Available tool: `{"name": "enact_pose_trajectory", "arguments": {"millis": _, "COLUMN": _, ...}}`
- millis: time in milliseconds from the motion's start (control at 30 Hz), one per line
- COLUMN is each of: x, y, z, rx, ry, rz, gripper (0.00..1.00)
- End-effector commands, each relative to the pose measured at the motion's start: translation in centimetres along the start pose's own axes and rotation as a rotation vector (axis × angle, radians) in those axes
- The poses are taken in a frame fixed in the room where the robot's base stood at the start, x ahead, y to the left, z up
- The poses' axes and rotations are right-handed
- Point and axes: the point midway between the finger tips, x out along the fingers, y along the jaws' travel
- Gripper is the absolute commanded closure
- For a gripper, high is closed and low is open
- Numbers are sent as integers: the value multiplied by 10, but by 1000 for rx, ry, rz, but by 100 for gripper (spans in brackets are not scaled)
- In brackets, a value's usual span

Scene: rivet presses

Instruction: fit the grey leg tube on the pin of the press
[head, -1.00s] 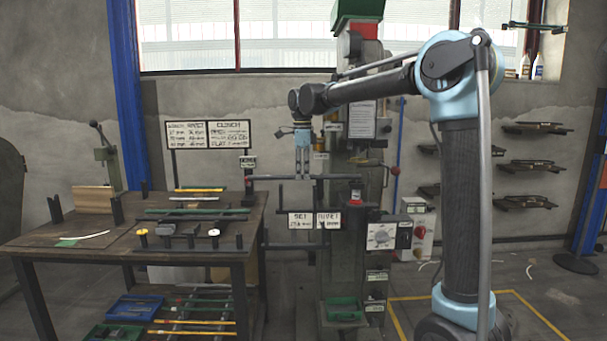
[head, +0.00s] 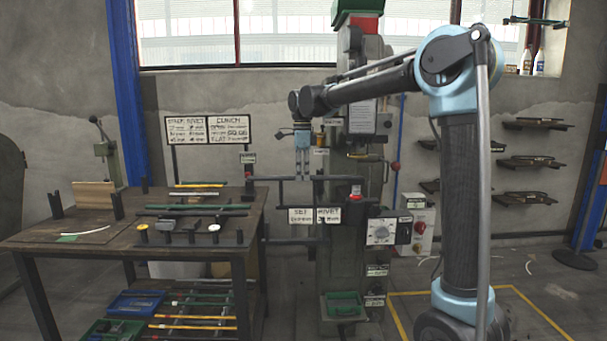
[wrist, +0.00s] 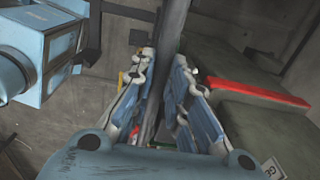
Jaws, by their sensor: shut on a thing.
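The grey leg tube (head: 332,178) lies level across the front of the press (head: 340,250) in the head view. My gripper (head: 303,179) points down and is shut on the tube near its middle. In the wrist view the tube (wrist: 172,35) runs between the two blue finger pads of my gripper (wrist: 160,100). The tube's right end is close to the press column, by a small red part (head: 357,190). I cannot make out the pin, nor tell whether the tube touches it.
A work table (head: 100,240) with bars and brackets stands at the left. Signs (head: 314,216) stand just below the tube. A control box (head: 383,232) is on the press's right. Racks hang on the wall at right.

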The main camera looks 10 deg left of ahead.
Motion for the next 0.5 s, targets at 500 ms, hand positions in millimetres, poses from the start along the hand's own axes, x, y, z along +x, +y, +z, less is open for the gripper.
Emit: {"name": "enact_pose_trajectory", "arguments": {"millis": 500, "x": 5, "y": 0, "z": 0, "rx": 0, "ry": 0, "rz": 0, "gripper": 64}}
